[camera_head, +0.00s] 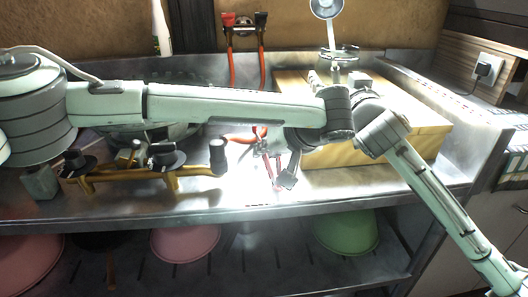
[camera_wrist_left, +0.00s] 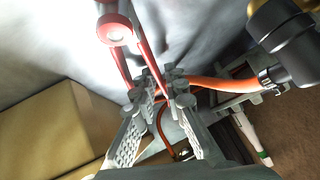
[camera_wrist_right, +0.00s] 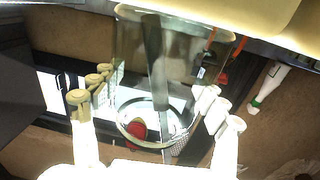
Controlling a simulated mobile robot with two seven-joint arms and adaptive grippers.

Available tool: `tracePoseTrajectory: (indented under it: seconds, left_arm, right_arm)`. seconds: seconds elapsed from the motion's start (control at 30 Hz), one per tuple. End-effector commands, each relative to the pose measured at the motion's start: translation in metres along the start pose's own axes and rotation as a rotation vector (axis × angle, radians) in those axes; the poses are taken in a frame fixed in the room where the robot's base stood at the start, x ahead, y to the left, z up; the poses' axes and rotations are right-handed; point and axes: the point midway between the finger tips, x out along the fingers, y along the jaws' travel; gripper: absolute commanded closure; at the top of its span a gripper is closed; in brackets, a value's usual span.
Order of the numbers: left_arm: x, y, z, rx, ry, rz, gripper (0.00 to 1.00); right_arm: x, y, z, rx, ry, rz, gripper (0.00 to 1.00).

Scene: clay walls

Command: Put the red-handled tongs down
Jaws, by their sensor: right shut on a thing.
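The red-handled tongs (camera_wrist_left: 142,48) are at the fingertips of my left gripper (camera_wrist_left: 165,88) in the left wrist view. One leg passes between the fingertips, which stand a little apart. In the head view the tongs (camera_head: 277,172) are low over the bright steel counter, left of the wooden block. Whether they rest on it I cannot tell. My left gripper (camera_head: 274,148) is partly hidden there by its own arm. My right gripper (camera_wrist_right: 155,112) is shut on a clear glass vessel (camera_wrist_right: 128,50). A long dark shape shows in or behind the glass.
The yellow wooden block (camera_head: 425,135) fills the counter's right part. A brass fitting with black knobs (camera_head: 130,182) stands at the left. Two red-orange hoses (camera_head: 231,62) run down the back wall. Pink (camera_head: 186,243) and green (camera_head: 346,232) bowls sit on the shelf below.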

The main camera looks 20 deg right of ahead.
Motion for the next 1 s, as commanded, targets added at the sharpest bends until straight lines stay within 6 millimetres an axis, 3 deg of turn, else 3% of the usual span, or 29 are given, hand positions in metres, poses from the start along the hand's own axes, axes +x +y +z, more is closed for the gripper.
tracePoseTrajectory:
  seconds: [0.57,1.0]
  left_arm:
    - [-0.003,-0.001,-0.004,-0.001,0.003,0.000,1.00]
    - [-0.056,-0.025,-0.056,-0.003,0.004,0.000,1.00]
  right_arm:
    - [0.000,0.000,0.000,0.000,0.001,0.000,0.70]
    - [0.000,0.000,0.000,0.000,0.000,0.000,0.70]
